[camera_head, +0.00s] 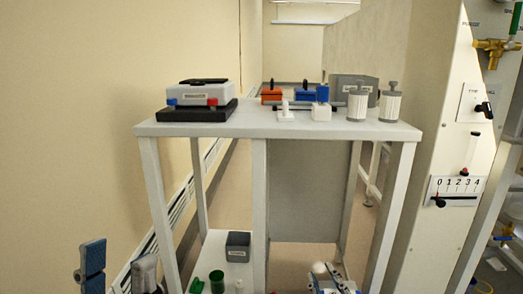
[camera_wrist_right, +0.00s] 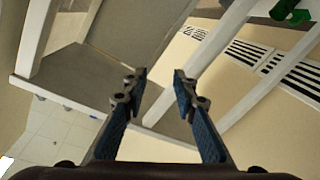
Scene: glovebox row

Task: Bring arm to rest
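My left gripper (camera_head: 119,267) shows at the bottom left of the head view, in front of and left of the white rack. Its two fingers stand apart with nothing visible between them. My right gripper (camera_wrist_right: 159,84) fills the lower middle of the right wrist view. Its blue-padded fingers are apart and the space between them is empty. White posts and a grey panel of the rack show beyond its fingertips. I cannot make out the right gripper clearly in the head view; a white and blue shape is cut off at the bottom edge there.
A valve panel (camera_head: 455,190) stands at right; a wall is at left.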

